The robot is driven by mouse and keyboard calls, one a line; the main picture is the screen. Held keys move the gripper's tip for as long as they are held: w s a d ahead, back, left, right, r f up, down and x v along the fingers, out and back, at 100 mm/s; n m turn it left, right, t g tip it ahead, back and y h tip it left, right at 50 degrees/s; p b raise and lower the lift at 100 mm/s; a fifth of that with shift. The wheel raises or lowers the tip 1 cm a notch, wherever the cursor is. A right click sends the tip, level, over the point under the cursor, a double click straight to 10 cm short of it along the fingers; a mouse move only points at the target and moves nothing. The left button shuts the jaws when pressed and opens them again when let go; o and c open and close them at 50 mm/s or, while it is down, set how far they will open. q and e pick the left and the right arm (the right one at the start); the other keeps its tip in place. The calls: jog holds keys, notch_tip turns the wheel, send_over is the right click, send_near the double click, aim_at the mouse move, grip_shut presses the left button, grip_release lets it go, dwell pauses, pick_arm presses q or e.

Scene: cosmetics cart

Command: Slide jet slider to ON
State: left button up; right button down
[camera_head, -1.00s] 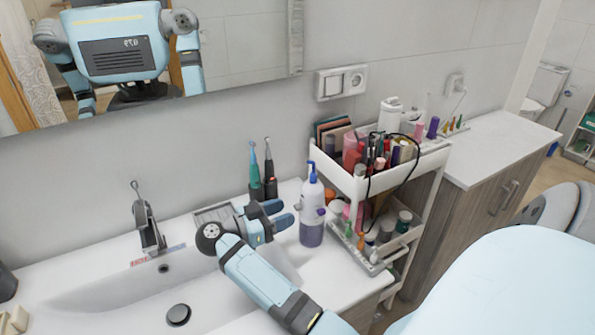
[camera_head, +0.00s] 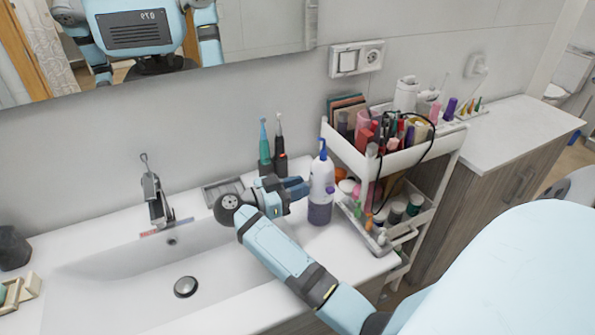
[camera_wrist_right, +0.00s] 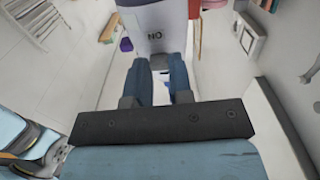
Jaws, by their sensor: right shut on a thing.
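The bottle-like jet device (camera_head: 319,173) stands upright on the sink counter, left of the cart. It has a white body, a blue top and a purple see-through lower part. My right gripper (camera_head: 303,188) is at its left side, fingers close together. In the right wrist view, the white device body (camera_wrist_right: 155,17) carries an ON mark, seen upside down. The blue fingertips (camera_wrist_right: 159,62) meet its face just beside this mark, shut on the jet slider, which they mostly hide. I cannot read the slider's position. My left gripper is not in view.
A white cart (camera_head: 395,160) full of cosmetics stands close right of the device. Two electric toothbrushes (camera_head: 279,150) stand behind my right gripper. The sink basin (camera_head: 120,265) and tap (camera_head: 156,198) are to the left. A mirror is on the wall.

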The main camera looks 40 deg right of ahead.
jog(key=shift+s+f+p, duration=0.1)
jog(key=shift+f+p, duration=0.65)
jog(key=shift+f, duration=0.25)
jog(key=c, duration=1)
grip_release()
notch_tip(320, 180, up, 20)
